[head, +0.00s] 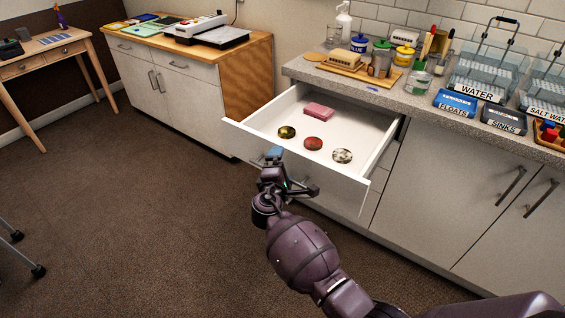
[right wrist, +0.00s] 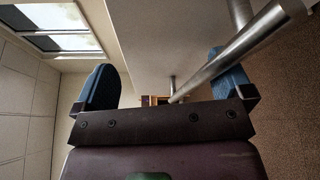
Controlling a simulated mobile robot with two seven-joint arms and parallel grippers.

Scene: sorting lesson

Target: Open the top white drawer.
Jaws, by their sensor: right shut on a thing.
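The top white drawer (head: 240,129) stands pulled well out from under the grey counter in the head view, its inside in plain sight. My right gripper (head: 273,156) is at the upper edge of its front, shut on the drawer's metal handle. In the right wrist view the handle bar (right wrist: 229,57) runs slantwise in front of the blue fingers of my right gripper (right wrist: 165,80). The exact contact is partly hidden. My left gripper is in neither view.
The drawer holds a pink block (head: 319,111) and several round discs, one of them red (head: 313,143). The counter (head: 440,111) above carries jars, a soap bottle and labelled boxes. Closed cabinet doors (head: 445,190) stand at right.

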